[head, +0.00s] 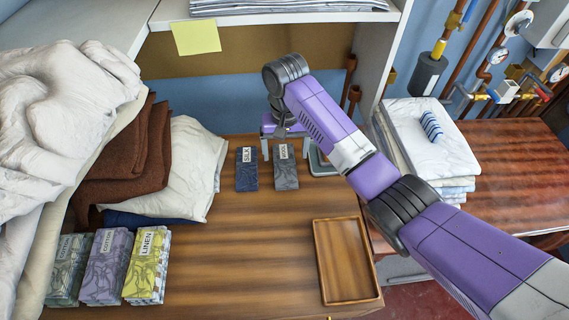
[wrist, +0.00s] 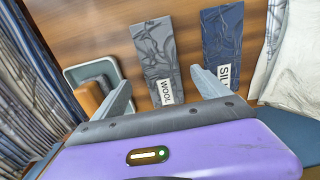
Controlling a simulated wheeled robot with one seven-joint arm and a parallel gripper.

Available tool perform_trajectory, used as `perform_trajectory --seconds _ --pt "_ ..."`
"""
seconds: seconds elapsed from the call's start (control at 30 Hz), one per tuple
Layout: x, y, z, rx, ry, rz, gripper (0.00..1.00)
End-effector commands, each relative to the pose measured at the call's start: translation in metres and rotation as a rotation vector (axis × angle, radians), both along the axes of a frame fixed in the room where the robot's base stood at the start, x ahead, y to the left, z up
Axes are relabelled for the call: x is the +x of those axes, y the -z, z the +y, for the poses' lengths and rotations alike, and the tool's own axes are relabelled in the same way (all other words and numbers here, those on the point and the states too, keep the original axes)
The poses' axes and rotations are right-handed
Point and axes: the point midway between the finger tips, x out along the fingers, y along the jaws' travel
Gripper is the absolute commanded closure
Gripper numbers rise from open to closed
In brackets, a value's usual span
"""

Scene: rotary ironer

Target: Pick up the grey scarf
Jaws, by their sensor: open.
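The grey scarf (head: 287,174) is a flat folded piece with a white WOOL label, lying on the wooden table. It also shows in the wrist view (wrist: 166,45), top centre. My gripper (head: 285,151) is open and empty, its fingers pointing down at the labelled end of the scarf. In the wrist view my gripper (wrist: 161,76) has one finger on either side of the WOOL label. I cannot tell how far the fingertips are above the table.
A dark blue SILK scarf (head: 247,175) lies close beside the grey one. A small grey tray (wrist: 75,75) holding an orange-brown item is on the other side. An empty wooden tray (head: 323,268) is at the front right. Stacked scarves (head: 148,265) and piled laundry fill the left.

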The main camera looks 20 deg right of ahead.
Motion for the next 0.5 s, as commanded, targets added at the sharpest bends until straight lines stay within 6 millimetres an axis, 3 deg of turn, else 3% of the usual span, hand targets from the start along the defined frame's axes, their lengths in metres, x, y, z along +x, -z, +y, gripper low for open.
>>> perform_trajectory --seconds 0.2,0.5 --pt "-0.001 0.031 0.002 0.0 0.0 0.002 0.15" --pt "-0.001 0.04 0.002 0.0 0.0 0.0 0.15"
